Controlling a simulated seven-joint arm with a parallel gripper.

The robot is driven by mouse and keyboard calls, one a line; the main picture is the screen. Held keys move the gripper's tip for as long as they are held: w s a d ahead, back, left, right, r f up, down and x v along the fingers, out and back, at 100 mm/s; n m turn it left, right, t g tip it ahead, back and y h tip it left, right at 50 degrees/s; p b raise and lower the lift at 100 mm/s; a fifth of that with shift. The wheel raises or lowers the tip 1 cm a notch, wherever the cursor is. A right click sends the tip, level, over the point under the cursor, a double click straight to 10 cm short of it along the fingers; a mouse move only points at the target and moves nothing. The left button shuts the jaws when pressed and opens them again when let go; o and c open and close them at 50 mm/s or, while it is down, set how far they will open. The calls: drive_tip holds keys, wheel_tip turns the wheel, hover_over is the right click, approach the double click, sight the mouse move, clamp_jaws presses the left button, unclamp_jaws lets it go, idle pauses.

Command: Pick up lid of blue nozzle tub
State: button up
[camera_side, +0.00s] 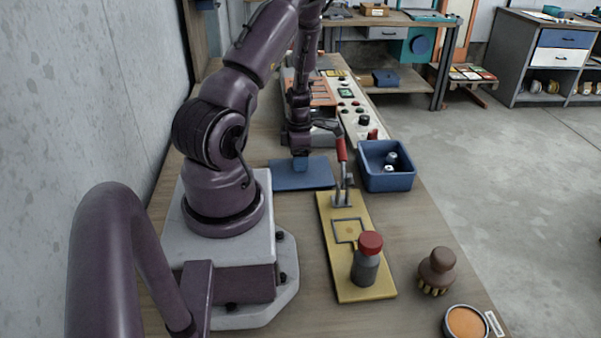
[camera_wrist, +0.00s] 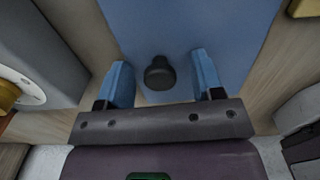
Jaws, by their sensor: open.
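The blue lid (camera_side: 312,181) lies flat on the bench, left of the open blue nozzle tub (camera_side: 401,182). In the wrist view the lid (camera_wrist: 200,22) fills the top middle, with a round dark knob (camera_wrist: 159,73) on it. My gripper (camera_side: 300,166) points down over the lid in the side view. In the wrist view my gripper (camera_wrist: 163,72) is open, with one blue finger on each side of the knob and a visible gap on both sides. Whether the fingertips touch the lid cannot be told. The knob is hidden in the side view.
A yellow board (camera_side: 336,262) with a toggle clamp (camera_side: 343,175) and a red-capped bottle (camera_side: 366,262) stands in front. A brown brush (camera_side: 437,268) and an orange-filled dish (camera_side: 466,322) are at the right edge. A control panel (camera_side: 350,100) lies behind.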

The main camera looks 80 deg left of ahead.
drive_tip(key=c, duration=1)
drive_tip(key=shift+r, duration=0.2)
